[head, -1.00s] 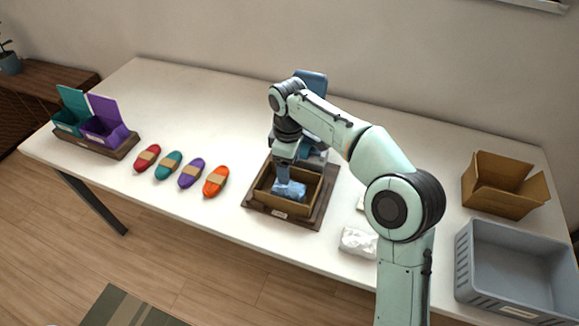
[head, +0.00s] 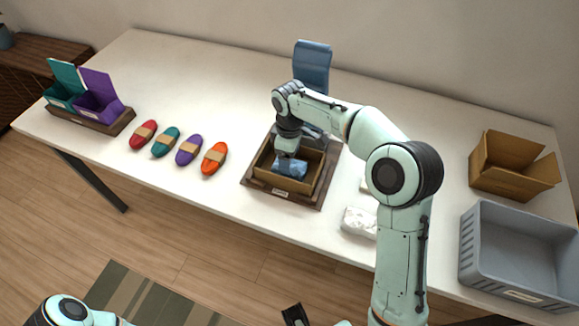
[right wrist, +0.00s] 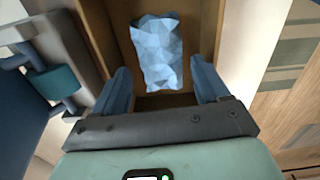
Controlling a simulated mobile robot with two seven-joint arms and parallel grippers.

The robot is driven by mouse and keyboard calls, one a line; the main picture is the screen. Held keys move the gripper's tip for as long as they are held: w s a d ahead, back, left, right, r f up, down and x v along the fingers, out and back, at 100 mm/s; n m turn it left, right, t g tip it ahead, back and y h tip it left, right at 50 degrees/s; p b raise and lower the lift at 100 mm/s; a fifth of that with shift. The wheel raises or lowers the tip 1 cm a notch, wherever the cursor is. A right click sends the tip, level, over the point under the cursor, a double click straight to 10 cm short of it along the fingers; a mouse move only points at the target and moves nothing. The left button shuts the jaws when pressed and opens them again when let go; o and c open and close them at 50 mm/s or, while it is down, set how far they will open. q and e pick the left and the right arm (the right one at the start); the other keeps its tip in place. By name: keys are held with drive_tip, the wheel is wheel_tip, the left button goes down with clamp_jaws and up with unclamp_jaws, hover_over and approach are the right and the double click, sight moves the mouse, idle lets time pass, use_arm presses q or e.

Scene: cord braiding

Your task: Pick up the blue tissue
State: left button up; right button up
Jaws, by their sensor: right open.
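The blue tissue (head: 294,170) is a crumpled, faceted light-blue piece inside a brown open box (head: 262,173) on a dark wooden base (head: 308,200). In the right wrist view the tissue (right wrist: 158,52) lies on the box floor. My right gripper (head: 285,166) points down into the box from above. Its two blue fingers are apart, one towards each side of the tissue, and nothing is held between them. In the right wrist view the right gripper's open gap (right wrist: 160,72) faces the near end of the tissue.
A blue panel (head: 312,65) stands behind the box. Red (head: 143,134), teal (head: 166,142), purple (head: 189,149) and orange (head: 214,158) bundles lie to its left. A white crumpled packet (head: 359,222), cardboard box (head: 512,168) and grey crate (head: 475,255) are at right.

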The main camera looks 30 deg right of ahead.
wheel_tip(320, 180, down, 4)
drive_tip(key=shift+r, duration=0.15)
drive_tip(key=c, duration=0.7)
